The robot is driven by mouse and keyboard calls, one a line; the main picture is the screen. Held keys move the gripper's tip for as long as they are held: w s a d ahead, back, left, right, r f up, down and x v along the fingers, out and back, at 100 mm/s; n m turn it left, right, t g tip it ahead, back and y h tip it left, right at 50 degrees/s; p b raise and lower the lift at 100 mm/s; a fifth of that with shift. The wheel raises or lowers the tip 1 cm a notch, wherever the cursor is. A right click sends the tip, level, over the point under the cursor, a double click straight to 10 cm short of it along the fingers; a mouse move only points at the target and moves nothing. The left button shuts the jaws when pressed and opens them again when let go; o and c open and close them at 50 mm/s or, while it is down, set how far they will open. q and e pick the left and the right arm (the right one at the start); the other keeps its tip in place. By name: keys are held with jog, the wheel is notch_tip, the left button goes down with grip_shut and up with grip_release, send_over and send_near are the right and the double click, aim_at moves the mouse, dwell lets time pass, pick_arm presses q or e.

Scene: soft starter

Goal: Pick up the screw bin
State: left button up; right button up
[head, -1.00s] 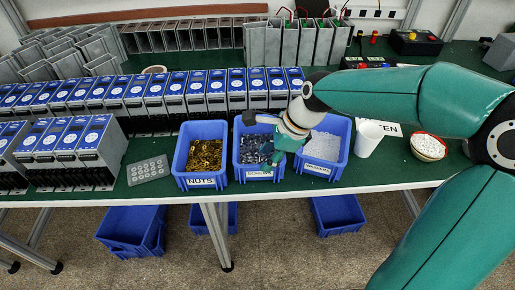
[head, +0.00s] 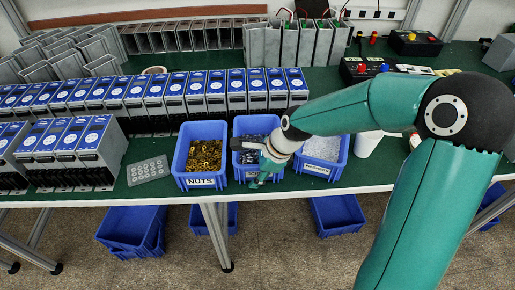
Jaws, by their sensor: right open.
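The screw bin is the middle blue bin (head: 247,124) of three near the table's front edge. It holds grey metal pieces, and its front label is mostly hidden by my right gripper. My right gripper (head: 250,162) is open at the front right part of this bin, over its rim. I cannot tell whether the fingers touch the bin. My left gripper is not in view.
The nuts bin (head: 190,183) stands close on the left and the washer bin (head: 321,168) on the right. A white cup (head: 367,143) stands further right. A tray of round pieces (head: 148,170) lies left. Rows of grey and blue units (head: 165,95) stand behind.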

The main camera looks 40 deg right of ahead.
jog(key=shift+f, duration=0.25)
dwell(0.4)
jog(key=shift+c, duration=0.2)
grip_shut()
